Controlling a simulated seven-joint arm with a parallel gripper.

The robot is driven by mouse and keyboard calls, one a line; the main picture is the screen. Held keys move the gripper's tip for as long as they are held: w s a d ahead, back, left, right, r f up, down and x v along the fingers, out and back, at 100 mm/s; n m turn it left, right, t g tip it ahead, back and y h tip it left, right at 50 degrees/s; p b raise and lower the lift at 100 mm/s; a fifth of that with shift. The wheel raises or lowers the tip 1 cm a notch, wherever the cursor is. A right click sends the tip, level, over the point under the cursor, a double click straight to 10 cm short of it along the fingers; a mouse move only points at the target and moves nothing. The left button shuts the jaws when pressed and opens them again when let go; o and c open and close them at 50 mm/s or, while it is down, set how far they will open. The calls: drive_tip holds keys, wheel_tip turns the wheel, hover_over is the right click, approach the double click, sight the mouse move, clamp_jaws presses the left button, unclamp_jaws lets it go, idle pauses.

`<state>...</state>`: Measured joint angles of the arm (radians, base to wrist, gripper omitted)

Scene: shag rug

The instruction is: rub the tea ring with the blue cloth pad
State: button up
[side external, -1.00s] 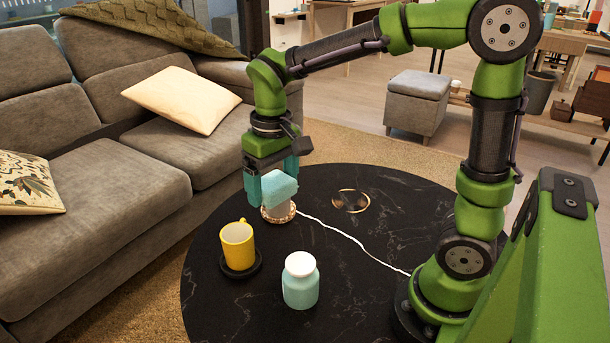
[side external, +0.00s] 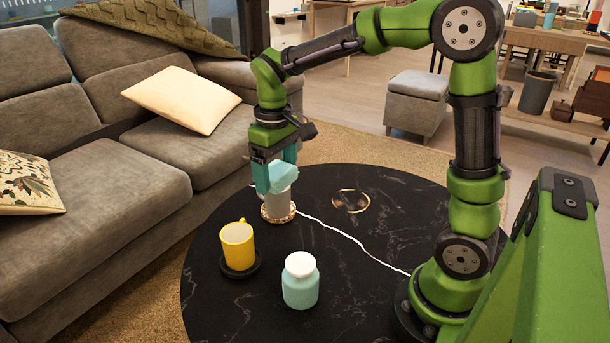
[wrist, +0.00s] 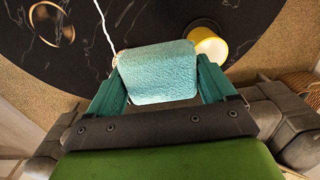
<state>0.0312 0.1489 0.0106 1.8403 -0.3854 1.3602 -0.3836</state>
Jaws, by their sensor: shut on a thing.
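My gripper (side external: 276,180) is shut on the blue cloth pad (side external: 285,178). In the wrist view the pad (wrist: 158,72) sits squarely between the two teal fingers. In the side view the pad is at the far left of the round black table, in front of or above a pale cylinder; I cannot tell if they touch. The tea ring (side external: 351,200), a brownish-gold circle, lies on the tabletop to the right of the pad, well apart from it. The ring also shows at the upper left of the wrist view (wrist: 52,24).
The pale cylinder (side external: 277,206) has a beaded base, and a white cord (side external: 345,236) runs from it across the black table (side external: 370,290). A yellow mug (side external: 237,246) on a dark coaster (side external: 240,271) and a teal jar (side external: 300,284) with a white lid stand nearer.

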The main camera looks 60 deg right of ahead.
drive_tip(key=s+d+f+m, duration=0.2)
drive_tip(key=d, duration=0.5)
drive_tip(key=s+d+f+m, duration=0.1)
drive_tip(key=d+f+m, duration=0.1)
drive_tip(key=d, duration=0.4)
drive_tip(key=m, duration=0.5)
hover_over(366, 209)
drive_tip(key=d, duration=0.3)
drive_tip(key=shift+w+a+f, duration=0.1)
drive_tip(key=shift+a+f, duration=0.05)
drive_tip(key=shift+f, duration=2.95)
drive_tip(key=shift+a+f, duration=0.1)
drive_tip(key=shift+f, duration=3.95)
drive_tip(key=shift+w, duration=0.8)
drive_tip(key=shift+c, duration=0.3)
drive_tip(key=shift+w+f, duration=0.15)
drive_tip(key=shift+w, duration=3.95)
drive_tip(key=shift+s, duration=5)
drive_tip(key=shift+w+a, duration=0.1)
drive_tip(key=shift+a, duration=1.1)
drive_tip(key=shift+w, duration=4.95)
drive_tip(key=shift+s, duration=5.05)
wheel_tip(366, 209, up, 8)
drive_tip(key=shift+w, duration=0.15)
